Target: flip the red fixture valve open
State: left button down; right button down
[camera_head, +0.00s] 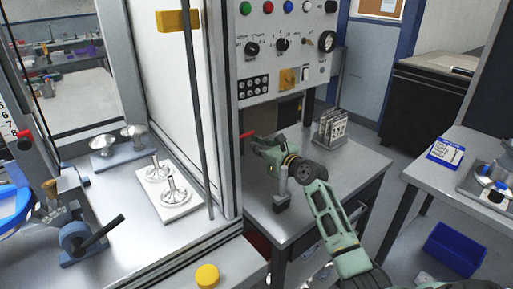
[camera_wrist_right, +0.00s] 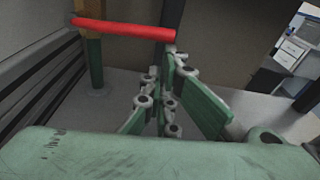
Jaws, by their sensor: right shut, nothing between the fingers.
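The red valve handle (camera_wrist_right: 125,30) is a straight red bar in the right wrist view. In the head view the handle (camera_head: 248,134) is a small red bar beside the cabinet edge. My right gripper (camera_head: 260,142) is shut and empty close to the handle. In the wrist view the fingers of my right gripper (camera_wrist_right: 169,58) reach up near the handle's right end; I cannot tell whether they touch it. My left gripper is not in view.
A control panel (camera_head: 286,45) stands above the bench (camera_head: 350,160). A rack of plates (camera_head: 332,128) stands behind my right arm. A framed enclosure edge (camera_head: 225,120) is close on the left. A white plate (camera_head: 183,209) with metal parts lies left. A blue bin (camera_head: 455,249) is at lower right.

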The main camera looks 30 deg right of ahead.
jog(key=shift+d+r+n+p, duration=0.15)
jog(key=shift+r+n+p, duration=0.15)
jog(key=shift+r+p, duration=0.1)
jog(key=a+r+n+t+h+p, duration=0.1)
jog(key=a+r+n+p, duration=0.4)
jog(key=r+n+p, duration=0.7)
jog(key=shift+s+r+n+h, duration=0.2)
jog(key=shift+n+h, duration=0.4)
jog(key=shift+n, duration=0.5)
jog(key=shift+f+p, duration=0.1)
jog(key=shift+p, duration=0.2)
